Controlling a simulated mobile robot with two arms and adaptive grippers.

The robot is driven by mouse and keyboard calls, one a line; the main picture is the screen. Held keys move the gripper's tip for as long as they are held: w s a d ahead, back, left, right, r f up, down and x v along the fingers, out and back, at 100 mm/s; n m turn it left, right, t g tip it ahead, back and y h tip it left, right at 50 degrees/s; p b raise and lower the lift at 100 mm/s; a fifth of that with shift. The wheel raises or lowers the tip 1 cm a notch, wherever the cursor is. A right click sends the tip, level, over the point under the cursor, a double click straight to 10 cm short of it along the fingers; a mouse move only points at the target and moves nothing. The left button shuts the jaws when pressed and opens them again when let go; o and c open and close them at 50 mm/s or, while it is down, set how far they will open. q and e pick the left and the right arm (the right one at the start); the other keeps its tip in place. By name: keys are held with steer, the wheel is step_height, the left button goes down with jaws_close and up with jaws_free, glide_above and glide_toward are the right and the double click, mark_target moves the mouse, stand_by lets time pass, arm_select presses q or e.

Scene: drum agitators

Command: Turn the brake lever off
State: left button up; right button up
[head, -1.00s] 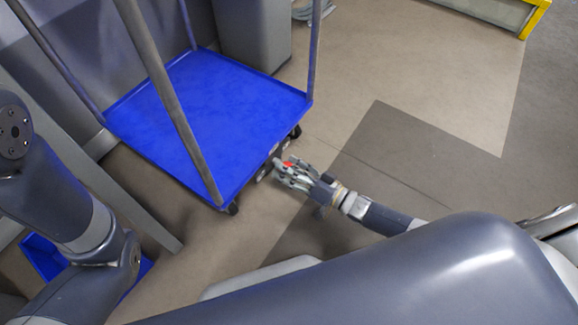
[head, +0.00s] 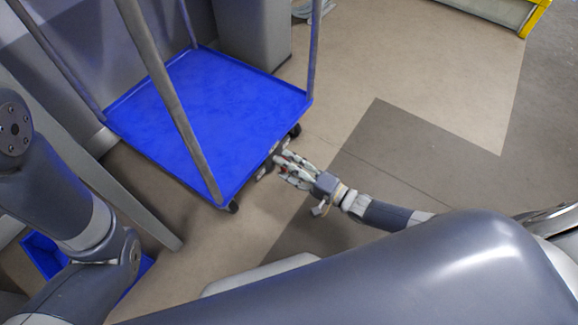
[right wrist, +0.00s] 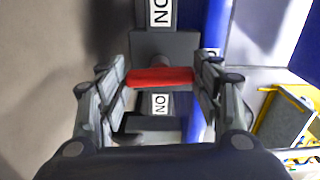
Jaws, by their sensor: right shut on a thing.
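The brake lever is a red bar (right wrist: 160,77) in the right wrist view, lying crosswise between the two fingers of my right gripper (right wrist: 161,74). My right gripper (head: 283,165) is shut on the lever at the low front edge of the blue cart (head: 215,95) in the head view. A little red shows between its fingers there.
Grey posts (head: 165,90) rise from the cart's corners, with a black caster (head: 295,131) below. A blue bin (head: 45,255) is at the lower left. A grey box (head: 252,35) stands behind the cart. The floor right of the cart is clear.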

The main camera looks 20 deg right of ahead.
steer(key=shift+m, duration=0.5)
steer(key=o, duration=1.1)
steer(key=shift+c, duration=0.2)
steer(key=v, duration=1.2)
